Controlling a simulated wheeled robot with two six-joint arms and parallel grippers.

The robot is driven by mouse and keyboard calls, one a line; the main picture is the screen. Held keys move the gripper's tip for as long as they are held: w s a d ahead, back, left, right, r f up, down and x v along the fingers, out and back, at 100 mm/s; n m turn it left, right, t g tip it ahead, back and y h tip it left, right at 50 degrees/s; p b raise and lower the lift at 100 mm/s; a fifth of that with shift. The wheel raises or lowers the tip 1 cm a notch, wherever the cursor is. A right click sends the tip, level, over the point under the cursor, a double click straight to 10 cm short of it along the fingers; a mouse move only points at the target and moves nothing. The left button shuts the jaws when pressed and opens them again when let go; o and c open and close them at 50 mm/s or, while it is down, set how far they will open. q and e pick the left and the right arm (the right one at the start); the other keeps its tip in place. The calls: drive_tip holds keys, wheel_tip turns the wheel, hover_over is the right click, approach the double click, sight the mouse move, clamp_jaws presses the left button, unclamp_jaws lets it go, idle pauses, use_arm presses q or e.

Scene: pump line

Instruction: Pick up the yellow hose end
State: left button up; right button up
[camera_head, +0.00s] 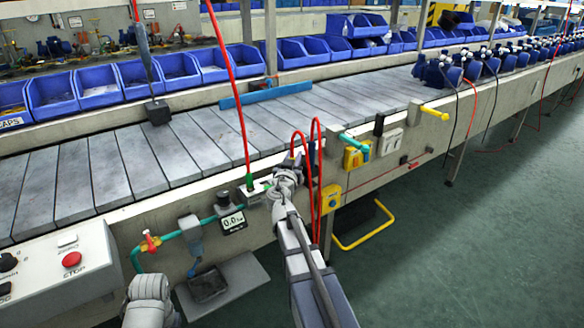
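My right gripper (286,178) reaches up to the front edge of the conveyor, beside a looped red hose (317,150). One end of the hose comes down at the gripper's tip, and its tip is too small to tell its colour. I cannot make out a clearly yellow hose end. The fingers are small and partly hidden, so I cannot tell if they are open or shut. A grey rounded part of my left arm shows at the bottom left; its gripper is not visible.
A control box with a red stop button (72,259) stands at far left. The nearby conveyor slats (130,165) are mostly clear.

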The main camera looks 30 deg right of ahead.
clamp_jaws()
drive_tip(key=shift+r, duration=0.15)
wheel_tip(320, 180, up, 10)
drive_tip(key=p, duration=1)
wheel_tip(320, 180, up, 3)
drive_tip(key=p, duration=0.3)
